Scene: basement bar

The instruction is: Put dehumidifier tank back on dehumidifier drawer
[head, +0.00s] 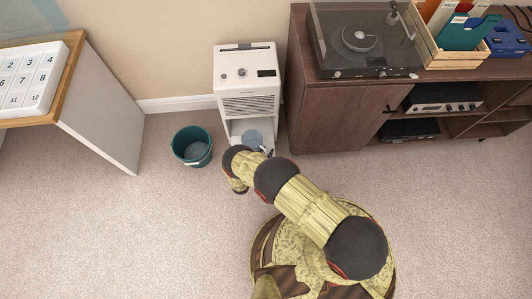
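The white dehumidifier (247,82) stands upright on the carpet against the wall, with controls on its top and a vent grille on its front. Its lower part is open and shows a pale drawer area (236,127). A round grey-blue thing, which looks like the tank (252,138), is at this opening; I cannot tell whether it rests fully in the drawer. My gripper (268,152) is at the front of the opening, close to the tank. My arm hides most of the gripper, so its fingers and any contact with the tank are not clear.
A teal bucket (179,143) stands on the carpet left of the dehumidifier. A brown cabinet (340,115) with a turntable (362,40) stands close on the right. A white-sided desk (105,105) is at the left. The carpet in front is mostly clear.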

